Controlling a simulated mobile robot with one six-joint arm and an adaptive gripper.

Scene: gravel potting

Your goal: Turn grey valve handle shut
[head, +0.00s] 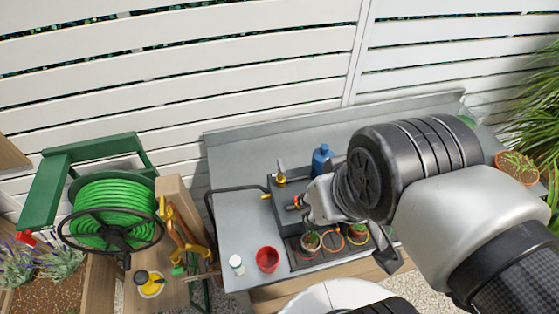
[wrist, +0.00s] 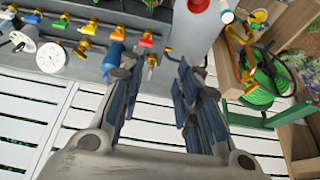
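My gripper (wrist: 158,68) is open in the wrist view, its two dark fingers apart with nothing clearly held between them. Beyond them is a row of valves with coloured handles on a grey manifold, including an orange handle (wrist: 118,34) and a red-orange handle (wrist: 147,40). A brass tap (wrist: 153,61) shows between the fingertips. I cannot single out the grey handle for sure; a greyish part sits by the left fingertip, partly covered. In the head view my gripper (head: 310,203) is beside the manifold, and the brass tap (head: 281,175) stands just behind it.
The grey bench (head: 238,215) carries a blue bottle (head: 322,158), a red pot (head: 267,259), a white bottle (head: 237,264) and potted plants in a dark tray (head: 304,262). A round gauge (wrist: 50,57) is near the valves. A green hose reel (head: 110,212) stands left. My arm covers the bench's right side.

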